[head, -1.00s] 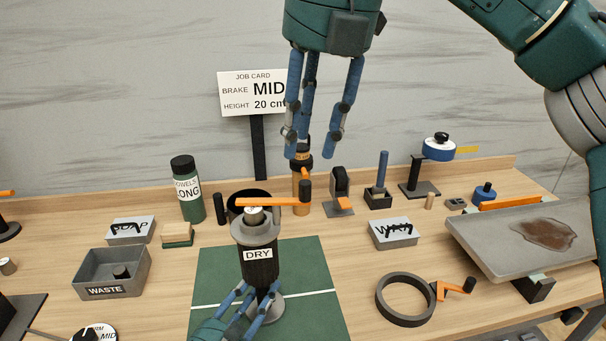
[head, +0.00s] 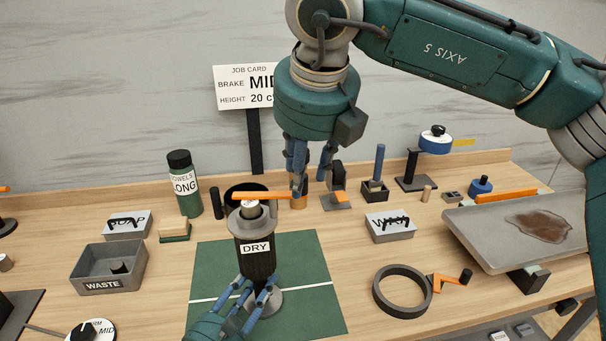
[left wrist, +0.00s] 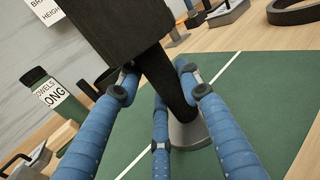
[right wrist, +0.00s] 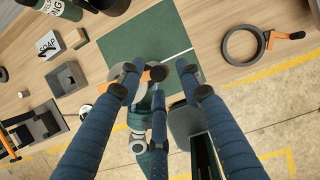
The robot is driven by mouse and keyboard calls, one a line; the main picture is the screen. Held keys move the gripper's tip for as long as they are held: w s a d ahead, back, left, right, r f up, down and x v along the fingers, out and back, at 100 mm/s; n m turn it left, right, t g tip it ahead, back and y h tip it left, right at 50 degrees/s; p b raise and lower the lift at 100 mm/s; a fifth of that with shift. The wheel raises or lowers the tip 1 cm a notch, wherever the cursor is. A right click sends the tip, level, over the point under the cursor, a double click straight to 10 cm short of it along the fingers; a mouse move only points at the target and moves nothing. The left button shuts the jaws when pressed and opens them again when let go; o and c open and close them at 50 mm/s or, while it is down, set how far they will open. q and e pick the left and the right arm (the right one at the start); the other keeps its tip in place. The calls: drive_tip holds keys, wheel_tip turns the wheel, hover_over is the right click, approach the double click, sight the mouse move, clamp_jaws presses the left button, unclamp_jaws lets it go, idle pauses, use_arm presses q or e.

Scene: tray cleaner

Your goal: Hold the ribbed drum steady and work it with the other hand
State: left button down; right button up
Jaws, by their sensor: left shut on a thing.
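The ribbed black drum (head: 256,262), labelled DRY, stands upright on a round grey base (head: 270,301) on the green mat (head: 215,262). An orange crank arm (head: 262,195) lies across its top, pointing right. My left gripper (head: 257,292) is shut around the drum's lower stem. The left wrist view shows the fingers around the dark stem (left wrist: 170,88) under the drum body. My right gripper (head: 309,182) is above the crank's outer end, fingers apart.
A green towel bottle (head: 186,188), a soap box (head: 128,226) and a waste bin (head: 108,270) stand left. A WAX-like lidded box (head: 391,228), a dark ring (head: 402,291) and a stained tray (head: 482,247) lie right. A job card (head: 243,88) stands behind.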

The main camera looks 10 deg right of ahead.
drive_tip(key=shift+w+f, duration=0.3)
drive_tip(key=shift+f, duration=0.35)
clamp_jaws()
drive_tip(key=shift+w+d+n+y, duration=0.2)
drive_tip(key=shift+w+n+y, duration=0.25)
drive_tip(key=shift+n, duration=0.55)
unclamp_jaws()
drive_tip(key=a+v, duration=0.1)
drive_tip(key=v, duration=1.1)
drive_tip(key=shift+d, duration=0.4)
